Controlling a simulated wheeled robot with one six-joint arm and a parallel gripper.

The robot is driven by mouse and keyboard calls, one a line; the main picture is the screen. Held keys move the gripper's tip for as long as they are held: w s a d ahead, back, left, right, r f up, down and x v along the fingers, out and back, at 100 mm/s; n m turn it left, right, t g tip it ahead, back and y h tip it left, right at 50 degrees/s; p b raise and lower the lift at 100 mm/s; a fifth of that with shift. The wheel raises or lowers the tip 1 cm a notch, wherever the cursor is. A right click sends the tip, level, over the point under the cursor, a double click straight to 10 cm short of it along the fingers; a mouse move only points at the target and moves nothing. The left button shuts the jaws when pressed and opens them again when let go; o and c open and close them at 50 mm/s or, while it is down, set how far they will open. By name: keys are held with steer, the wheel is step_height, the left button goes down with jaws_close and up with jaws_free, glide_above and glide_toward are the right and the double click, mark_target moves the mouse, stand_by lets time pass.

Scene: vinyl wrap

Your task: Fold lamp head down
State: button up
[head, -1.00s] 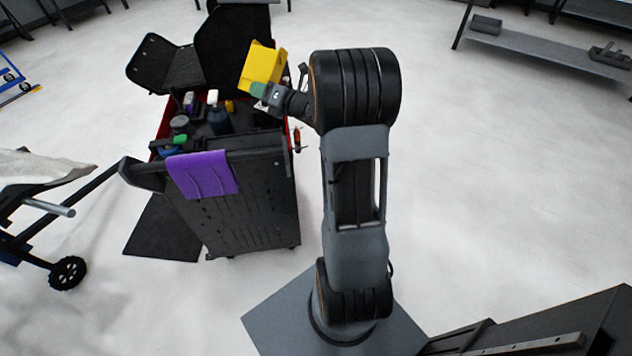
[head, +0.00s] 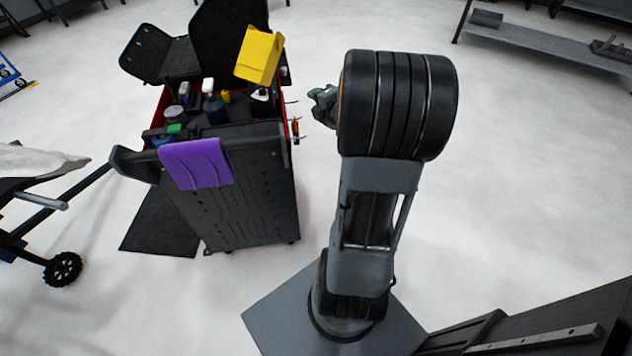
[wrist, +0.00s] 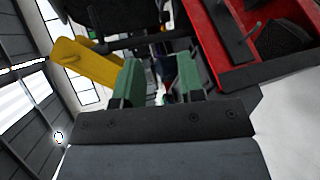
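The yellow, box-like piece that I take to be the lamp head (head: 260,55) stands tilted above the far right part of the tool cart (head: 240,190). In the wrist view the yellow lamp head (wrist: 85,60) shows to the left of my fingers, apart from them. My gripper (head: 322,105) is to the right of the cart, clear of the lamp head, partly hidden by my own arm. In the wrist view my gripper (wrist: 160,82) has its two green fingers apart with a gap between them, with nothing held.
Several bottles, including a white-capped one (head: 213,100), stand in the cart's red-edged top. A purple cloth (head: 197,163) hangs over its near edge. A black lid (head: 160,55) stands open behind. A wheeled frame (head: 50,220) is at left.

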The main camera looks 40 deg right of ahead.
steer(key=s+f+m+g+h+b, duration=0.4)
steer(key=s+f+m+g, duration=0.15)
steer(key=f+m, duration=0.45)
steer(key=s+a+f+m+g+y+b, duration=0.2)
steer(key=s+a+f+m+g+b, duration=0.3)
steer(key=a+f+m+b, duration=0.1)
steer(key=shift+s+a+f+m+b, duration=0.35)
steer(key=shift+a+m+b, duration=0.4)
steer(key=shift+a+m, duration=0.75)
steer(key=shift+a+g, duration=0.1)
steer(key=shift+g, duration=0.15)
